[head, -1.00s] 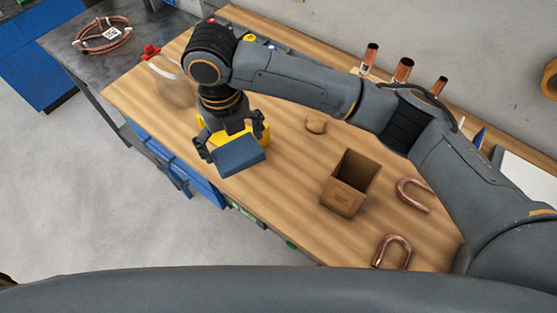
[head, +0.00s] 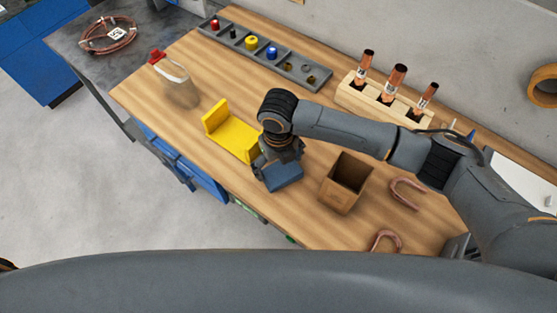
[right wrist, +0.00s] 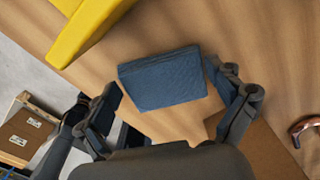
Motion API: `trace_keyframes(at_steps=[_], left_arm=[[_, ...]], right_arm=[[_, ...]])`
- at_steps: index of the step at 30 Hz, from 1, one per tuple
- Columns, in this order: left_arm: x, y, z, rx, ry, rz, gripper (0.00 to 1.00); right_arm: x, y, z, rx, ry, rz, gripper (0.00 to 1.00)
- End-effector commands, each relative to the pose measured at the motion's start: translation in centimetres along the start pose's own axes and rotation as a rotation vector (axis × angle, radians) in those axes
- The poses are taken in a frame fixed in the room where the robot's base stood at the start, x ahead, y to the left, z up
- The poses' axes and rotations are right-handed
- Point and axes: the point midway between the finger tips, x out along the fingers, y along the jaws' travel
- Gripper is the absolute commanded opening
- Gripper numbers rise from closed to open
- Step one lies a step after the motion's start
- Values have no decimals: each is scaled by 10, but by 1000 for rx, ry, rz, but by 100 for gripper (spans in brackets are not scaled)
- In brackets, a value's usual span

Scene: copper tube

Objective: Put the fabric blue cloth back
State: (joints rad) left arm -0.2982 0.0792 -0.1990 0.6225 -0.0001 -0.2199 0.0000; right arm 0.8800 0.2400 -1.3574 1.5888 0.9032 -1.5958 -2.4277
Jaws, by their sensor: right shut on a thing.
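The blue cloth (head: 283,177) is a folded, roughly rectangular pad. My right gripper (head: 276,167) is shut on it and holds it over the wooden bench, between the yellow holder (head: 232,135) and the open brown box (head: 341,196). In the right wrist view the cloth (right wrist: 163,78) shows between the two dark fingers. The yellow holder has an upright end plate at its left and its flat part looks empty; my gripper hides its right end. I cannot tell how high the cloth is above the bench. My left gripper is out of view.
A spray bottle (head: 178,84) stands to the left. A grey tray (head: 268,54) of small parts and a wooden rack (head: 376,105) with copper tubes line the back. Bent copper tubes (head: 407,194) lie right of the box. Bench between bottle and tray is clear.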

Motion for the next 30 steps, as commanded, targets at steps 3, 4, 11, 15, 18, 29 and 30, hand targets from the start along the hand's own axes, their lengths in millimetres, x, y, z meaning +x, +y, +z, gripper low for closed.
trace_keyframes(at_steps=[3, 4, 11, 15, 18, 29, 30], left_arm=[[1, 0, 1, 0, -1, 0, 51], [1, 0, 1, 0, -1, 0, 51], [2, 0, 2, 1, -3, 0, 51], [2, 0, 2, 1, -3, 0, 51], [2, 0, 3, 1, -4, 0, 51], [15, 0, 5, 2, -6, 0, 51], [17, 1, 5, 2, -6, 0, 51]], right_arm=[[0, 0, 0, 0, 0, 0, 64], [0, 0, 0, 0, 0, 0, 64], [3, 0, 0, 1, 0, 0, 100], [3, 0, 0, 1, 1, 0, 100], [3, 0, 0, 1, 1, 0, 100], [-37, 0, 2, 1, -6, -1, 100], [-46, 0, 1, -1, -5, -1, 100]])
